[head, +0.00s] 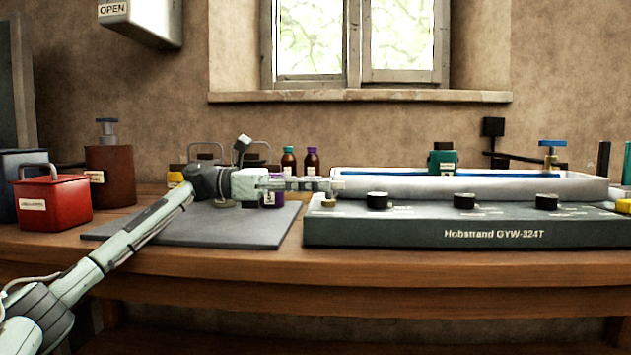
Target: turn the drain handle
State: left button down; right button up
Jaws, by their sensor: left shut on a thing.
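My left gripper (332,185) reaches in from the left, level above the table, with its fingertips at the left end of the long white tray (480,188). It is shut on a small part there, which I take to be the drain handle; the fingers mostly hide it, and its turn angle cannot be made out. A small brass-coloured knob (328,202) shows just below the fingertips. The tray sits on a grey unit (400,235) marked Hobstrand GYW-324T, with several black knobs along its top. My right gripper is not in view.
A blue-handled brass valve (552,152) and a green container (443,157) stand at the tray's back. A grey mat (240,230) lies under my left arm. A red container (52,200), a brown bottle (110,170) and small bottles (311,162) stand on the wooden table (200,262).

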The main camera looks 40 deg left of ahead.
pick_arm(q)
jog(key=shift+r, duration=0.1)
jog(key=c, duration=1.6)
grip_release()
jog(key=v, duration=1.2)
